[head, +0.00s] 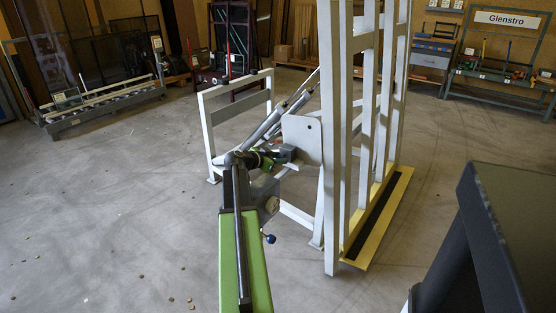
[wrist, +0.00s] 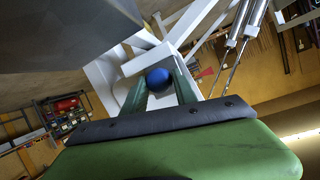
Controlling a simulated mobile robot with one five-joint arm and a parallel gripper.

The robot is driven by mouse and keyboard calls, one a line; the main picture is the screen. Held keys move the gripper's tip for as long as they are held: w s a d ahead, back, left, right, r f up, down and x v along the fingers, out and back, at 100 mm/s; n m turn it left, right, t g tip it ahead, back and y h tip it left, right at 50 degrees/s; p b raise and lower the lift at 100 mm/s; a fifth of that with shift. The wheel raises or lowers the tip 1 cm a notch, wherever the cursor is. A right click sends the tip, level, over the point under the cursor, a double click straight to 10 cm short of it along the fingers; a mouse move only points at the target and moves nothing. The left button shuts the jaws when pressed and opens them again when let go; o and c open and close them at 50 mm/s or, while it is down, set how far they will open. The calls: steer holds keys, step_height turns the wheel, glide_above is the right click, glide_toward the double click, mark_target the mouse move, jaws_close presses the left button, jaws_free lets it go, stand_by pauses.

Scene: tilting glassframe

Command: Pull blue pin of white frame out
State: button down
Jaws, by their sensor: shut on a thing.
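The white frame (head: 333,120) stands upright right of centre in the head view, on a yellow base (head: 372,235) with a black strip. A white plate (head: 308,136) with a small hole is at its left side. My gripper (head: 288,154) is at this plate, its fingers pointing right. In the wrist view, the round blue head of the pin (wrist: 158,78) sits between the two green fingers of my gripper (wrist: 159,88), which is shut on it. In the head view the held pin is hidden. How deep the pin sits cannot be told.
Sloping grey struts (head: 282,115) run up to the frame beside my gripper. A lower white frame part (head: 207,130) stands to the left. A dark box-like shape (head: 495,240) fills the lower right.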

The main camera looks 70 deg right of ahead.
steer(key=shift+w+a, duration=0.25)
steer(key=shift+a, duration=0.45)
steer(key=shift+w+a, duration=0.2)
steer(key=shift+a, duration=0.5)
steer(key=c, duration=1)
jaws_free()
steer(key=p+v, duration=0.6)
steer(key=v, duration=1.1)
steer(key=shift+a, duration=0.25)
steer(key=shift+r, duration=0.1)
